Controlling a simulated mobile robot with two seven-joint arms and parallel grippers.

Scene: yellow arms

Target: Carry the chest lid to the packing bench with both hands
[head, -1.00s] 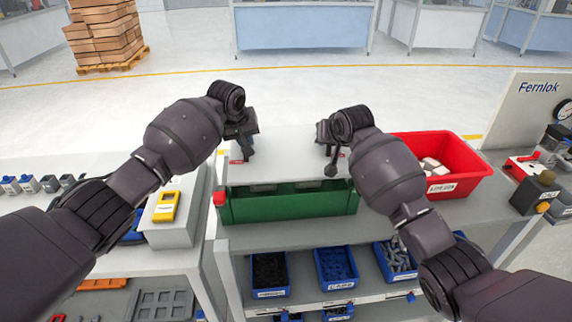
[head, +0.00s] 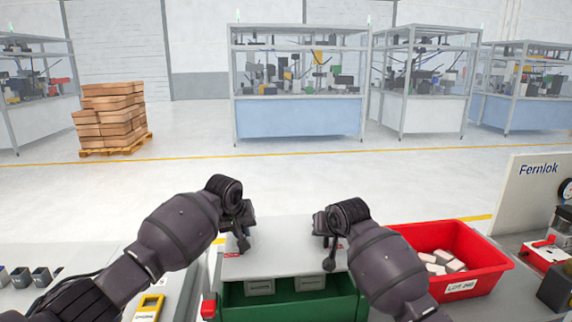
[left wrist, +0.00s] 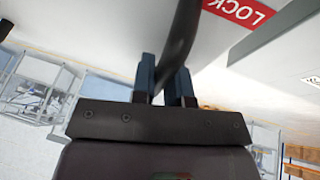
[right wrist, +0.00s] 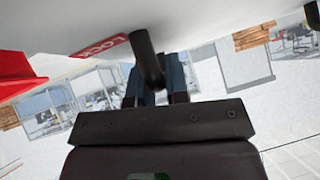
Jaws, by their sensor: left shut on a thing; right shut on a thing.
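The chest lid (head: 287,240) is a light grey plate over a green chest (head: 285,308). Two grey latches show at its front edge. I cannot tell whether it rests on the chest or is slightly raised. My left gripper (head: 240,240) is shut on a dark handle (left wrist: 182,35) at the lid's left; in the left wrist view its blue-grey fingers (left wrist: 167,82) clasp it beside a red LOCK label. My right gripper (head: 329,243) is shut on the other dark handle (right wrist: 146,55) at the right, with its fingers (right wrist: 157,80) around it near another LOCK label.
A red bin (head: 455,245) with pale blocks stands close right of the chest. A Fernlok panel (head: 540,180) is farther right. Open floor (head: 290,175) lies beyond, then glass-topped work cells (head: 298,120) and a pallet of brown boxes (head: 110,115).

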